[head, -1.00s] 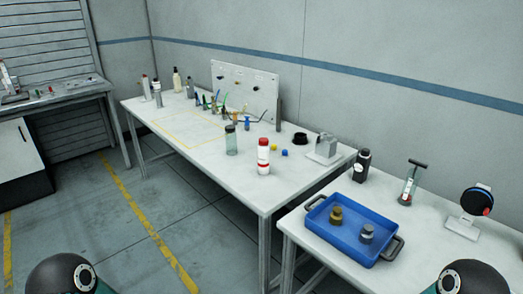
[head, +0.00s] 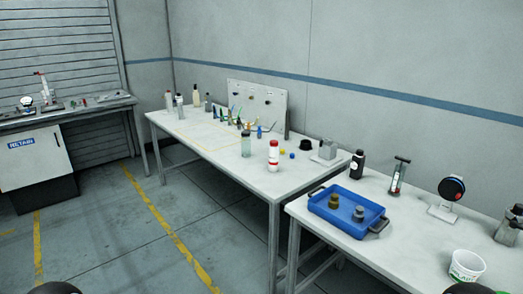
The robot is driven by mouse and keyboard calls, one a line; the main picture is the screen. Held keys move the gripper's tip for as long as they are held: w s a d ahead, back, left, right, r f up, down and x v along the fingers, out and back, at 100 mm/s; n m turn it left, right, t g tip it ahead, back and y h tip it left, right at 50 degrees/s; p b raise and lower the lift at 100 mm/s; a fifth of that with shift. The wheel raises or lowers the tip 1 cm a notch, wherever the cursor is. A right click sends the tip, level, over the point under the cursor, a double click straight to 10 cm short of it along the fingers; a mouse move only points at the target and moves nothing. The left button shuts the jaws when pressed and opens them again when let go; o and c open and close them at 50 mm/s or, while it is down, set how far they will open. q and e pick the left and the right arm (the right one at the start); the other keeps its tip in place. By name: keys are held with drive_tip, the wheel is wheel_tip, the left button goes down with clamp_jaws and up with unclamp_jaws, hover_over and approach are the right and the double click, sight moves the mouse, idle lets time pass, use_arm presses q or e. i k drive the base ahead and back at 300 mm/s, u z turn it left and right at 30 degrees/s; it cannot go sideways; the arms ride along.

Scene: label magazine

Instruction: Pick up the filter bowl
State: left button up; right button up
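I cannot tell for sure which thing is the filter bowl. A clear, greenish jar with a dark lid (head: 246,145) stands upright on the long white table. A small black bowl-like piece (head: 306,145) sits near that table's right end. A greyish see-through vessel with a dark top (head: 509,226) stands at the right edge of the view, partly cut off. Neither gripper shows; only dark rounded parts of my arms show at the bottom edge.
A blue tray (head: 322,208) with a brass and a grey fitting stands on the near table. Around it are a black bottle (head: 357,164), a pump-like tool (head: 398,177), a round black device (head: 451,190) and a white tub (head: 467,267). Floor left of the tables is clear.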

sight(246, 143)
drive_tip(key=z, duration=0.15)
drive_tip(key=i, duration=0.15)
drive_tip(key=u, duration=1.65)
drive_tip(key=i, duration=1.8)
drive_tip(key=z, duration=2.1)
drive_tip(key=i, duration=0.5)
drive_tip(key=u, duration=0.5)
drive_tip(key=k, duration=0.15)
drive_tip(key=z, duration=0.45)
